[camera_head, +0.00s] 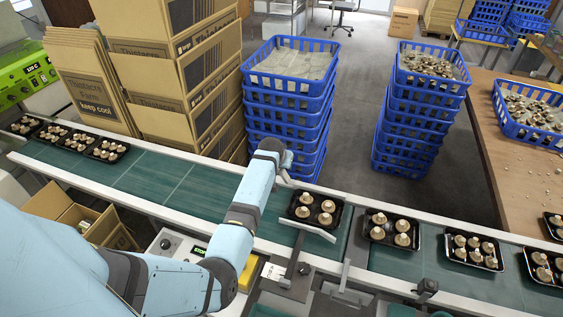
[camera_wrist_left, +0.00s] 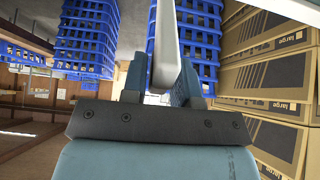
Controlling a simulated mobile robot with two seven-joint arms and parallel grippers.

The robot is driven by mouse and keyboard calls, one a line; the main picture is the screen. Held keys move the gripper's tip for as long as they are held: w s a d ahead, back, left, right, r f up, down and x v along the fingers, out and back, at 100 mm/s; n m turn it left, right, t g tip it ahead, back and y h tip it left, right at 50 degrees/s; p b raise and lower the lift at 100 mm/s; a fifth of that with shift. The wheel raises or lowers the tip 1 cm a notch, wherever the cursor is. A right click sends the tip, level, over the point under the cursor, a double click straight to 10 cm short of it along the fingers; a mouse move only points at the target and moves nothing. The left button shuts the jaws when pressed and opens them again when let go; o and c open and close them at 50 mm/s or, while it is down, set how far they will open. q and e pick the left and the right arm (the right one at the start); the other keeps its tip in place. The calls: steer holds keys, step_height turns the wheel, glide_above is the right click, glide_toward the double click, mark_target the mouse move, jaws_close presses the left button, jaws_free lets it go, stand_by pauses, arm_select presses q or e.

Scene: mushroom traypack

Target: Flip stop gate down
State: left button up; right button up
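A stop gate, a pale flat bar (camera_head: 308,230), lies slanted at the near edge of a black mushroom tray (camera_head: 292,211) on the green belt. A dark bracket and post stand just below it. My left arm reaches over the belt, and its gripper (camera_head: 285,174) is above the far side, up and left of the gate. The gripper is small and partly hidden by my wrist there. In the left wrist view, the fingers of my left gripper (camera_wrist_left: 160,88) are apart. A white bar (camera_wrist_left: 164,40) shows between them; I cannot tell if they touch it. My right gripper is out of view.
Several trays ride the conveyor (camera_head: 190,187) on both sides of the arm. Stacks of blue crates (camera_head: 285,115) and cardboard boxes (camera_head: 180,75) stand behind it. A second upright bracket (camera_head: 345,270) and a control box (camera_head: 175,245) are on the near side.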

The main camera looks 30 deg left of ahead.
arm_select(q)
steer(key=shift+o, duration=1.1)
steer(key=b+v, duration=0.1)
steer(key=v, duration=1.3)
steer(key=shift+b, duration=0.3)
steer(key=shift+a, duration=0.15)
